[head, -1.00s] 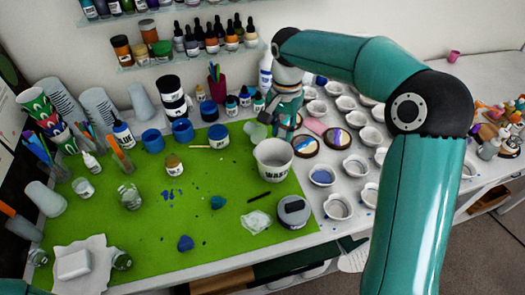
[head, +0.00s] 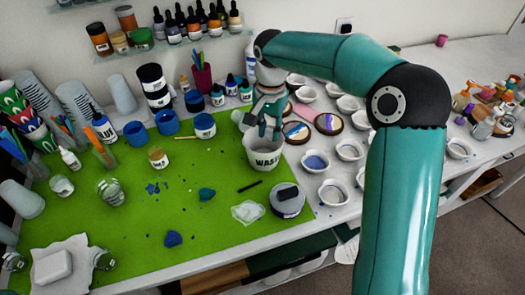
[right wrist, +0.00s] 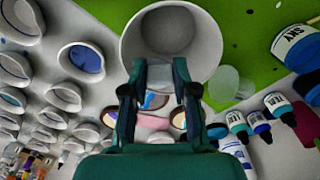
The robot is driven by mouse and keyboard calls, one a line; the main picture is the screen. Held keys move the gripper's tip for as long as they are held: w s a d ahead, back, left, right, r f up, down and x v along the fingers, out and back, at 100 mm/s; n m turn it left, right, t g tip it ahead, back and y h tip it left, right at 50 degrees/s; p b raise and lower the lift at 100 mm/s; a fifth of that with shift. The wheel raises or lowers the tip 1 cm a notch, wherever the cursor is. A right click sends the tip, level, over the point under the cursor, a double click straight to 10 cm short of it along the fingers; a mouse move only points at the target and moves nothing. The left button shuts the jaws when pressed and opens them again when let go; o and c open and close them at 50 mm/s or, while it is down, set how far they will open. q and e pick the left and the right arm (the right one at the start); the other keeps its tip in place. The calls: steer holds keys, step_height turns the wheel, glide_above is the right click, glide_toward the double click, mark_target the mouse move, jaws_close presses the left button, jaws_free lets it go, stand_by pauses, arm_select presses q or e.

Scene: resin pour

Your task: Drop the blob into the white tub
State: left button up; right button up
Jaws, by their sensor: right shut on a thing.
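The white tub (head: 263,160), with dark lettering, stands upright at the right part of the green mat. My right gripper (head: 265,129) is over its back rim, pointing down. In the right wrist view my right gripper (right wrist: 160,72) has its fingers slightly apart, over the near rim of the tub (right wrist: 205,40), which looks empty. A pale greyish patch between the fingers (right wrist: 160,77) seems to be the blob, but its outline blends with the tub's wall. A teal lump (head: 206,194) and a blue lump (head: 172,239) lie on the mat. My left gripper is out of view.
A clear cup (head: 239,118) stands close behind the tub. A grey lidded jar (head: 287,199) and crumpled clear plastic (head: 248,212) are in front. Round dishes (head: 334,192) crowd the right side. Blue jars (head: 204,126) stand at the back.

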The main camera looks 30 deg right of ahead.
steer(key=o, duration=0.8)
step_height(320, 180, up, 12)
stand_by(0.7)
